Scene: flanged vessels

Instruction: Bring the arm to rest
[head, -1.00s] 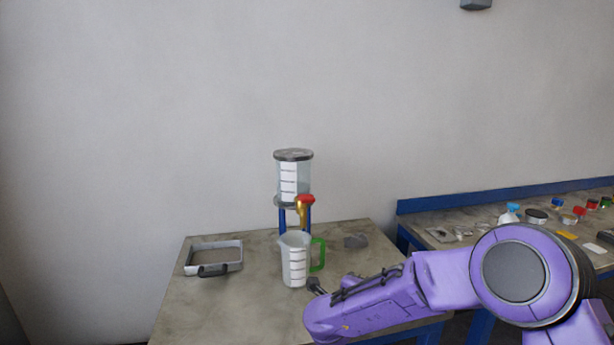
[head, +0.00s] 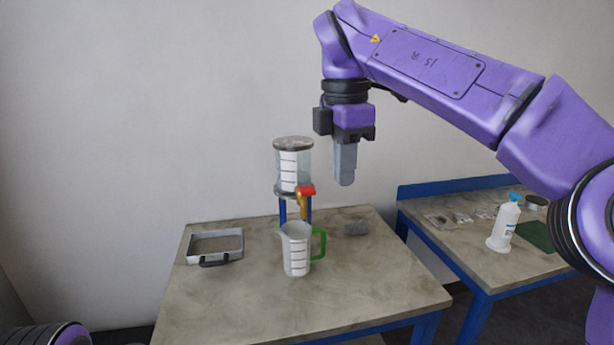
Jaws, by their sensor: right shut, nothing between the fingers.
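My right arm (head: 440,75) comes in from the right, raised high and bent, in the head view. Its gripper (head: 345,180) points straight down, shut and empty, in the air to the right of the clear flanged vessel. It touches nothing that I can see. A dark purple part of my left arm (head: 45,335) shows at the bottom left corner; its gripper is out of view.
On the table (head: 230,300) stand a flanged vessel (head: 293,165) with a red-handled tap (head: 305,191), a measuring jug (head: 296,250) with green handle, and a tray (head: 215,245). A side bench (head: 450,255) holds a white bottle (head: 504,225). The table's front is clear.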

